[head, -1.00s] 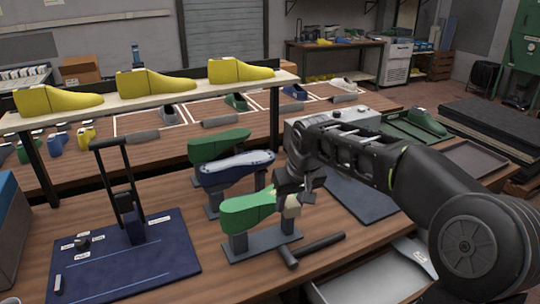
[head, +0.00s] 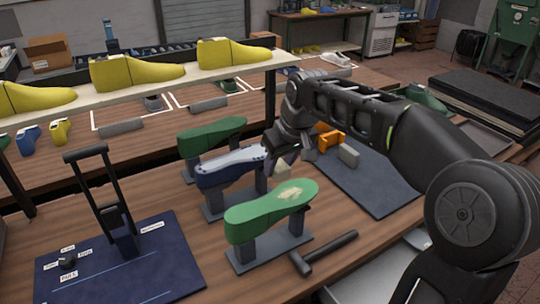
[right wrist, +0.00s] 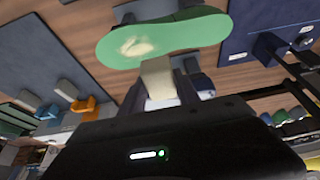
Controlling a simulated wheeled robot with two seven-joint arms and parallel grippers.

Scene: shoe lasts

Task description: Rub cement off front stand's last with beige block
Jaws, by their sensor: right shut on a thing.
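The front stand (head: 258,252) holds a green last (head: 250,213), sole up. A pale, streaky cement patch (head: 289,194) lies toward its right end. My right gripper (head: 283,160) is shut on the beige block (head: 281,172), just behind the last and apart from it in the head view. The right wrist view shows the beige block (right wrist: 157,80) below the green last (right wrist: 190,36) and its cement patch (right wrist: 135,47). The fingertips are partly hidden. My left gripper is not in view.
Behind stand a blue last (head: 225,170) with a pale sole and another green last (head: 208,135). A hammer (head: 325,251) lies in front of the stand. A grey block (head: 349,155) and an orange object (head: 330,138) sit on the dark mat (head: 375,185).

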